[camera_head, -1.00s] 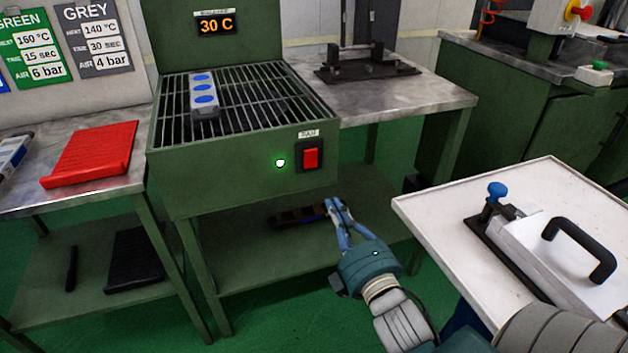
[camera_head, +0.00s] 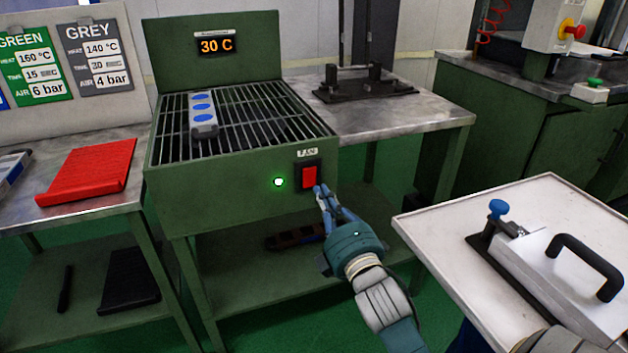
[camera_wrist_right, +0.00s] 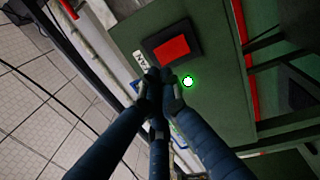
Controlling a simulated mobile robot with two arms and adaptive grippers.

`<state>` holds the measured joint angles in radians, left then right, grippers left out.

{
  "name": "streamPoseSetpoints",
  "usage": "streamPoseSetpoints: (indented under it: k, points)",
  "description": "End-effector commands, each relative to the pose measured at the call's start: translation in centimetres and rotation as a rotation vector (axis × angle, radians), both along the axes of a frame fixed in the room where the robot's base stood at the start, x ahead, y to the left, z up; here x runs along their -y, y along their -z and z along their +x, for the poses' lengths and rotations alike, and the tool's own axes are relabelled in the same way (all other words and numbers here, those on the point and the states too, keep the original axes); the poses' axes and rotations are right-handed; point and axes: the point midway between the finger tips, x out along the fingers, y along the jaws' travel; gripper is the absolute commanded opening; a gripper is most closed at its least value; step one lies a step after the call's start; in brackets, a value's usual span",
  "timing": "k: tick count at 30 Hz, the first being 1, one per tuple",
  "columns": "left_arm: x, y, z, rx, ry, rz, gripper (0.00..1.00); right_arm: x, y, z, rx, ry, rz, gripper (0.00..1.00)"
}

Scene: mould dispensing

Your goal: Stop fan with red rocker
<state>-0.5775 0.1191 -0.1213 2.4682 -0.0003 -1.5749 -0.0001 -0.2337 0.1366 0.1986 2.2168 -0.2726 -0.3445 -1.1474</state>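The red rocker (camera_head: 309,177) sits in a black frame on the front of the green fan unit (camera_head: 225,195), under a FAN label. A green lamp (camera_head: 279,182) left of it is lit. My right gripper (camera_head: 319,190) has its fingertips together just below the rocker's lower right corner. In the right wrist view the shut fingertips (camera_wrist_right: 161,76) are close to the rocker (camera_wrist_right: 171,48) and the lit lamp (camera_wrist_right: 188,81); I cannot tell whether they touch the panel. Nothing shows between the fingers. My left gripper is not in view.
A grey mould with blue ovals (camera_head: 203,112) lies on the unit's grille, below a display (camera_head: 215,45) reading 30 C. A white-topped table (camera_head: 440,220) with a clamp fixture stands at right. A red tray (camera_head: 88,170) lies on the left bench.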

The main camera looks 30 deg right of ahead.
Motion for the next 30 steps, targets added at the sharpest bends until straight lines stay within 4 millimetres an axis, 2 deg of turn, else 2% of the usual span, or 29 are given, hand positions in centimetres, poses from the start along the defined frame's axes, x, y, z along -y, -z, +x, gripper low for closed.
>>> streamPoseSetpoints:
  k: [3, 10, 15, 26, 30]
  points:
    - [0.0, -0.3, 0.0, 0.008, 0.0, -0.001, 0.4, 0.6, -0.4, 2.4, 0.003, 0.0, -0.001, 0.0]
    - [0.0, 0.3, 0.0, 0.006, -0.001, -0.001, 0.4, 1.3, -0.6, 5.2, 0.002, 0.0, 0.0, 0.0]
    - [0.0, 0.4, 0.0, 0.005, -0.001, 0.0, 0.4, 1.4, -0.7, 5.9, 0.0, 0.0, 0.001, 0.0]
    - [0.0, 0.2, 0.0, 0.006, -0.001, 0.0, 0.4, 1.4, -0.8, 5.9, -0.002, 0.0, 0.001, 0.0]
    - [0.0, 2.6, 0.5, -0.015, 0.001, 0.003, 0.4, 1.4, -1.1, 6.0, -0.015, -0.001, 0.003, 0.0]
